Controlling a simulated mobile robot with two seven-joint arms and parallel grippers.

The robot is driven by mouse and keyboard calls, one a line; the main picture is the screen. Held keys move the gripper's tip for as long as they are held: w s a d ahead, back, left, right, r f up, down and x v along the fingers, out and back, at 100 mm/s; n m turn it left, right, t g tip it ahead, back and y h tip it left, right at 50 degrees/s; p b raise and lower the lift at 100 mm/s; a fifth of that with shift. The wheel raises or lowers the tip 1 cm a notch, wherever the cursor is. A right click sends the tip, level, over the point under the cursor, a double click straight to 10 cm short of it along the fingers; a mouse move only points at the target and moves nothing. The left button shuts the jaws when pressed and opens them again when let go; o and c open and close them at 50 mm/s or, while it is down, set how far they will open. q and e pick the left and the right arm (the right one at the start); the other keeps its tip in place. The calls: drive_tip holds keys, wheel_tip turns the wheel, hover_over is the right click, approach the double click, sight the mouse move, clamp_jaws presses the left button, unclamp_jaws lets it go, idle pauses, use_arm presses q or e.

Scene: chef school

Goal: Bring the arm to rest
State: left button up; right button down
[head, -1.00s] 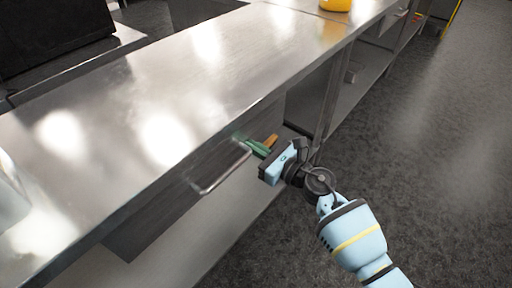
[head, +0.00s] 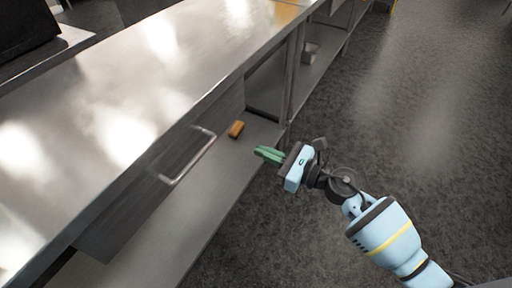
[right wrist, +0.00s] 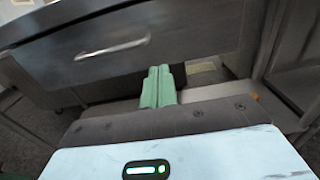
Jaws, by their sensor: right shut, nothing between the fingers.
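My right gripper (head: 268,154) is light blue with green fingers. It is shut and empty, held in front of the steel counter's open lower shelf, to the right of the drawer handle. In the right wrist view its green fingers (right wrist: 158,86) lie side by side, pointing toward the counter below the drawer. My right arm (head: 385,235) comes in from the lower right over the floor. My left gripper is not in view.
A steel counter (head: 150,75) runs diagonally, with a drawer handle (head: 188,156) on its front. A small orange-brown block (head: 236,129) lies on the lower shelf (head: 215,185). A metal container (head: 310,52) sits further along. The dark floor (head: 420,110) at right is clear.

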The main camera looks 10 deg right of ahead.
idle(0.3)
